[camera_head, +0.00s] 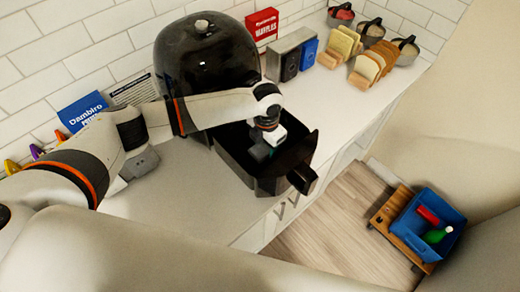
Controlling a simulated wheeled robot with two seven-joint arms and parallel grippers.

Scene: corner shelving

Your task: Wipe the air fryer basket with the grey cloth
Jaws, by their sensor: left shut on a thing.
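The black air fryer (206,62) stands on the white counter against the tiled wall. Its black basket (237,163) is pulled out toward the counter's front, with the handle (302,179) pointing to the lower right. My left gripper (262,147) reaches down into the open basket. It is shut on the grey cloth (257,153), of which only a small dark patch shows. I cannot tell whether the cloth touches the basket floor. My right gripper is not in view.
A red waffle box (262,25), a toaster (283,63), a blue box (308,53) and bread slices in racks (370,65) stand behind and to the right. A blue box (82,110) stands at left. A blue bin (427,222) sits on a low wooden stand below.

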